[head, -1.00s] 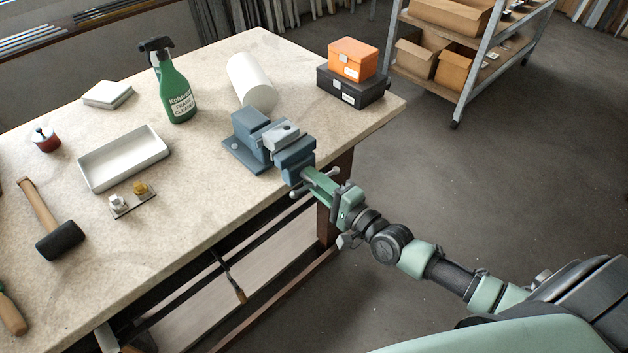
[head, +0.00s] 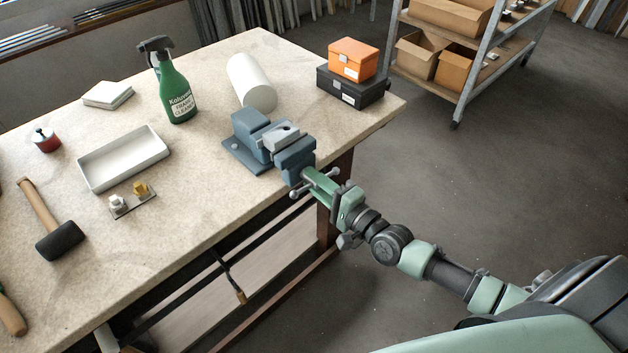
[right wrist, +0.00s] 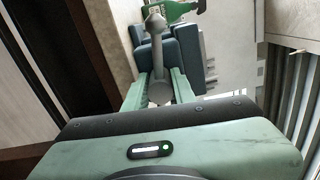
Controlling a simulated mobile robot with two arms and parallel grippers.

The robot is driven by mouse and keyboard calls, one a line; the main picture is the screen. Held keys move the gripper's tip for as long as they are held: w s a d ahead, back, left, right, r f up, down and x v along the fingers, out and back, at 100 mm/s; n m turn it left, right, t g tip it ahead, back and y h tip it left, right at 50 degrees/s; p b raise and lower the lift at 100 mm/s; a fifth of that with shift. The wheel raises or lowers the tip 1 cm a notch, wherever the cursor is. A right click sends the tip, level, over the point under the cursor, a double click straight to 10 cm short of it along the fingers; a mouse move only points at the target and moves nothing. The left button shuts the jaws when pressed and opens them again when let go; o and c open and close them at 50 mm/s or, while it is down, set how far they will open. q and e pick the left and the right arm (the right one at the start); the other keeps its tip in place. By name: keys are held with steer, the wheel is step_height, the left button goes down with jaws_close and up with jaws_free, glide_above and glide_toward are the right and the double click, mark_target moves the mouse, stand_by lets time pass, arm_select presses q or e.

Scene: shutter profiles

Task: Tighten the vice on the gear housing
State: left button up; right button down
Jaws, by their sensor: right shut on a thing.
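The blue-grey vice (head: 295,158) stands at the front right edge of the workbench. A light grey metal piece with a dark hole, apparently the gear housing (head: 279,134), sits between its jaws. My right gripper (head: 312,183) is at the front of the vice, shut on the vice handle (head: 334,172). In the right wrist view, the green fingers (right wrist: 156,92) are on either side of the handle's round hub, and the grey bar (right wrist: 156,52) rises beyond them. The fingers partly hide the handle and screw in the head view. My left gripper is out of view.
A white cylinder (head: 248,80) lies behind the vice. Orange (head: 352,58) and black (head: 350,88) boxes are stacked at the right corner. A green spray bottle (head: 176,92), white tray (head: 97,181) and mallet (head: 60,242) are to the left.

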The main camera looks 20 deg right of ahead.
steer(key=shift+s+f, duration=0.1)
steer(key=shift+f, duration=0.15)
steer(key=c, duration=1.2)
jaws_free()
steer(key=shift+o, duration=0.2)
steer(key=shift+d+r, duration=0.1)
steer(key=shift+r, duration=0.05)
steer(key=shift+s+d, duration=0.1)
steer(key=shift+s, duration=0.25)
steer(key=b+v, duration=0.1)
steer(key=v, duration=0.6)
steer(key=shift+r, duration=0.1)
